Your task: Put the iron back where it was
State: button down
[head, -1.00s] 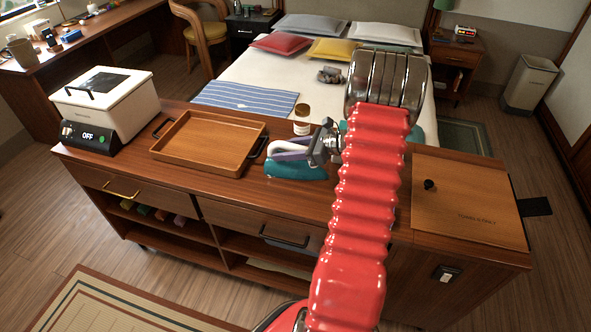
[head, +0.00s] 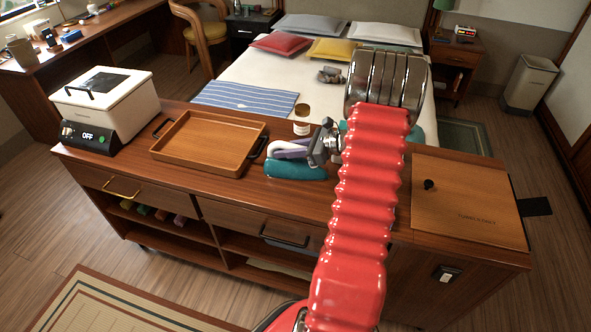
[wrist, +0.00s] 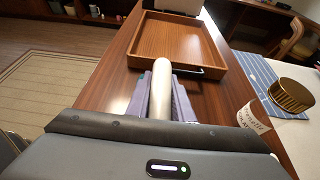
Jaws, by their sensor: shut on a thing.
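The iron (head: 291,170) has a teal body and a pale handle. In the head view it is at the middle of the wooden counter, just right of the tray, partly hidden by my gripper and arm. My gripper (head: 303,150) is shut on the iron's handle. In the wrist view the pale handle (wrist: 161,90) lies between the purple-grey finger pads of my gripper (wrist: 160,98). The iron's base is low at the counter top; I cannot tell whether it touches.
A wooden tray (head: 163,153) with dark handles lies left of the iron. A jar with a brown lid (head: 302,119) stands behind it. A white cooker (head: 107,97) reading OFF stands at the counter's left end. A wooden lid panel (head: 468,205) lies at the right.

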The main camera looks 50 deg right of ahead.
jog(key=shift+r, duration=0.1)
dwell(0.7)
notch_tip(320, 180, up, 10)
dwell(0.7)
jog(key=shift+s, duration=0.1)
dwell(0.5)
